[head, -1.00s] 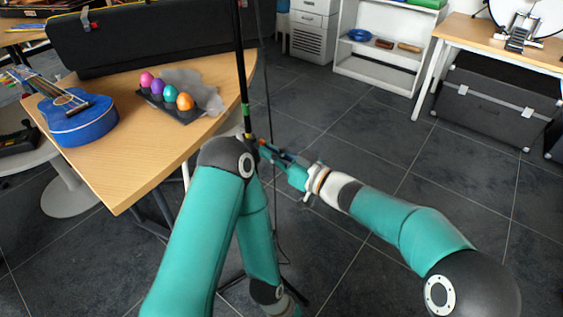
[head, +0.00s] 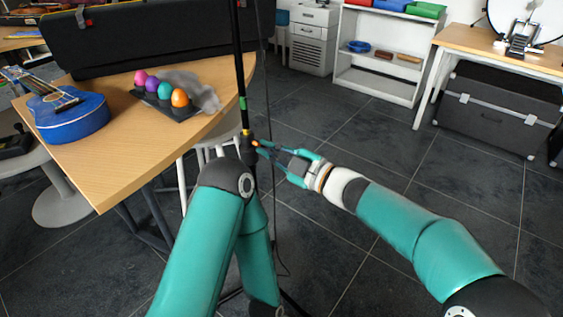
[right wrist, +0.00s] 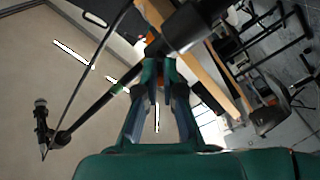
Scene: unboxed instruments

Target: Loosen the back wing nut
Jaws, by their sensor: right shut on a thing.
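A tall black stand pole (head: 239,65) with a green band rises upright in the middle of the head view. A dark clamp (head: 248,148) sits on it below the band, and a small orange wing nut (head: 257,143) shows at its right side. My right gripper (head: 266,148) reaches in from the right and is shut on the wing nut. In the right wrist view, its two fingers (right wrist: 159,82) close in front of the dark clamp (right wrist: 185,24); the wing nut is mostly hidden between them. My left gripper is out of sight; only its arm shows.
A wooden table (head: 120,165) left of the pole holds a blue ukulele (head: 72,118), colored egg shakers (head: 164,91) and a black case (head: 150,40). A white shelf (head: 378,90) stands behind. Floor to the right is open. A microphone (right wrist: 41,122) shows in the wrist view.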

